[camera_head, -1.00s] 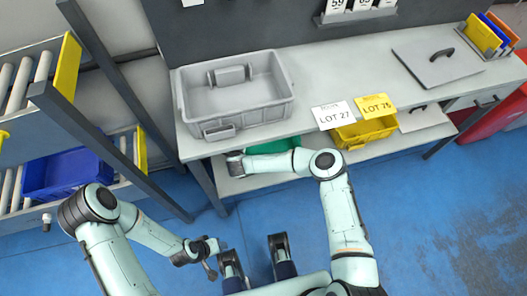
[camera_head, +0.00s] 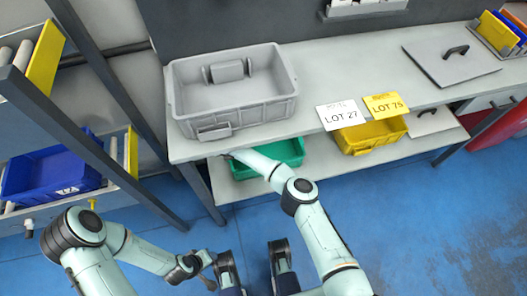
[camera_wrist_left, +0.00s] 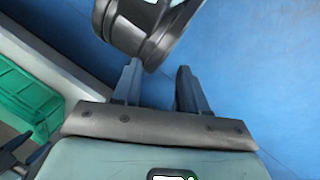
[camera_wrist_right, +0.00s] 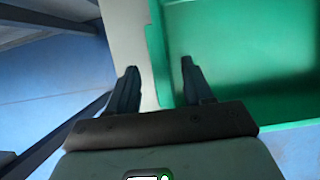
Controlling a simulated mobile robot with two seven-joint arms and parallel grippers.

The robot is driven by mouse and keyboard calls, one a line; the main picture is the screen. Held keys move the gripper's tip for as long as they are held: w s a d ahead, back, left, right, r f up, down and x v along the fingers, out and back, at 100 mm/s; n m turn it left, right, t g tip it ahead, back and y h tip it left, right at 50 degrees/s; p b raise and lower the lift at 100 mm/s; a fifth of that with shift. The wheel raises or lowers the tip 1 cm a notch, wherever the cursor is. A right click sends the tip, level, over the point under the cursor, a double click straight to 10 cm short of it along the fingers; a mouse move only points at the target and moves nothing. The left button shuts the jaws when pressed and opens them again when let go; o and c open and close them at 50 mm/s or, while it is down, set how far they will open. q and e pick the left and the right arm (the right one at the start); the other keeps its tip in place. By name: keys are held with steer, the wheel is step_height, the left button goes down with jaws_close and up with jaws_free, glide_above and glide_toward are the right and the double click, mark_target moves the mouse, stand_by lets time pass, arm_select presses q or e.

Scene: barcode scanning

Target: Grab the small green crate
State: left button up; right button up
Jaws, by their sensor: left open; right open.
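The small green crate (camera_head: 284,152) stands on the lower shelf under the bench top, partly covered by my right arm and the bench edge. It fills the upper right of the right wrist view (camera_wrist_right: 245,60) and shows at the left of the left wrist view (camera_wrist_left: 28,98). My right gripper (camera_wrist_right: 157,75) is open at the crate's left side; the crate's wall edge shows between its fingers, but I cannot tell any contact. In the head view its fingers are hidden under the bench. My left gripper (camera_wrist_left: 158,72) is open and empty over the blue floor, apart from the crate.
A large grey crate (camera_head: 180,95) stands on the bench top above the green crate. A yellow crate (camera_head: 372,138) sits to the right on the lower shelf. LOT 27 (camera_head: 342,115) and LOT 75 (camera_head: 386,104) cards are at the bench edge. A blue crate (camera_head: 50,170) lies on the left rack.

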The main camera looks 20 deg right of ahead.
steer(key=b+x, duration=0.1)
steer(key=x, duration=0.2)
steer(key=shift+f+b, duration=0.2)
steer(key=shift+b, duration=0.15)
jaws_close()
arm_select(q)
steer(key=shift+t, duration=0.5)
steer(key=w, duration=0.1)
steer(key=w+a+f, duration=0.1)
steer(key=w+f, duration=0.1)
steer(key=shift+w+a+f, duration=0.1)
steer(key=shift+a+f, duration=0.1)
steer(key=shift+a, duration=0.1)
arm_select(e)
steer(key=shift+r, duration=0.1)
